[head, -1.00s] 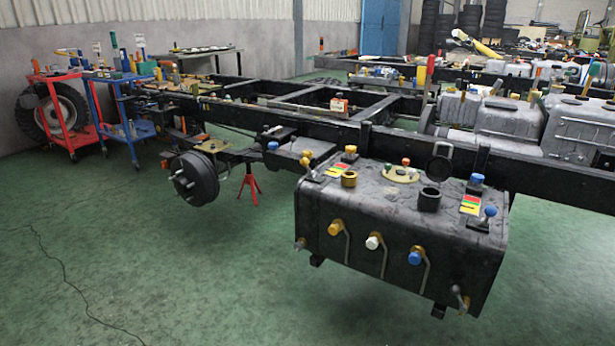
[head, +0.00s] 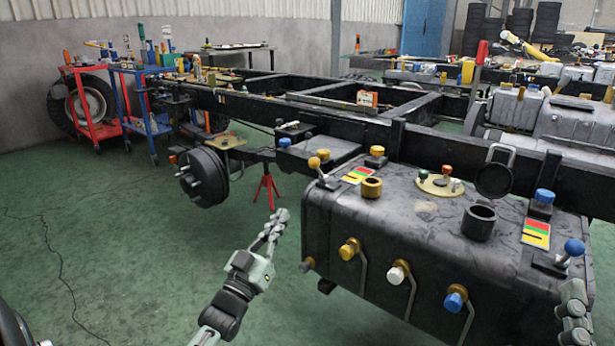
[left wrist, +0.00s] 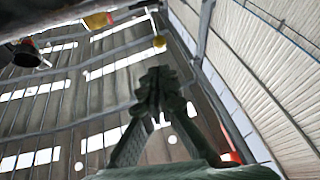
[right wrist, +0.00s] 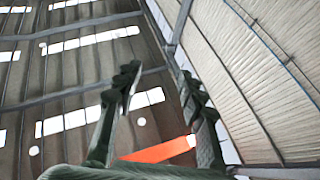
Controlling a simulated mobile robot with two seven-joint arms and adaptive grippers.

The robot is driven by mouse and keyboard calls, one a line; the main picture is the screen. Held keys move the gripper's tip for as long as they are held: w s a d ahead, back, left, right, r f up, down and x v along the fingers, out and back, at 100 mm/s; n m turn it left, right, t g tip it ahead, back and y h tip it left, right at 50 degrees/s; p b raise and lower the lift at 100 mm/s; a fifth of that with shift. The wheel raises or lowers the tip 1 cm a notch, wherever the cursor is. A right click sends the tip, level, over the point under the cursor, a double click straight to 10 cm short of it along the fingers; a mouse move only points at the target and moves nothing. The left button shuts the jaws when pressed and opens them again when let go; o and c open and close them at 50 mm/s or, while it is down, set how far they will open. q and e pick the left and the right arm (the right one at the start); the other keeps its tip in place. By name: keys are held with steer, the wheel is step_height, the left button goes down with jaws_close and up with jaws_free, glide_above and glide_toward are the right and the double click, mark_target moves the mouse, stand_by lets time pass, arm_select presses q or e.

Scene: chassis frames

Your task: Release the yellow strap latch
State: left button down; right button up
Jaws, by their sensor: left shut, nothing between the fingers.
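On the front of the black tank (head: 440,210), a yellow knob (head: 349,248) sits at the left with a bent metal lever hanging beside it. I take this as the yellow strap latch. A white knob (head: 398,272) and a blue knob (head: 455,298) with similar levers sit to its right. My left gripper (head: 281,216) is shut and empty, left of the tank and apart from the yellow knob; its fingertips meet in the left wrist view (left wrist: 160,82). My right gripper (head: 573,300) is at the tank's right front; its fingers stand apart and empty in the right wrist view (right wrist: 156,80).
A wheel hub (head: 203,176) and red stand (head: 267,190) are left.

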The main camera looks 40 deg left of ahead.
mark_target(312, 166)
arm_select(q)
steer(key=b+x, duration=0.1)
steer(key=x, duration=1.1)
steer(key=shift+w+r, duration=0.15)
steer(key=shift+w, duration=0.25)
steer(key=shift+w+r, duration=0.25)
steer(key=shift+w, duration=0.3)
arm_select(e)
steer(key=shift+s+d+r+t+y, duration=0.2)
steer(key=shift+s+d+r+t, duration=0.1)
steer(key=shift+r+t, duration=0.3)
steer(key=shift+s+d+r+t+y, duration=0.25)
steer(key=shift+r+t, duration=0.25)
steer(key=shift+r, duration=0.2)
steer(key=shift+w+f, duration=0.1)
steer(key=shift+f, duration=0.05)
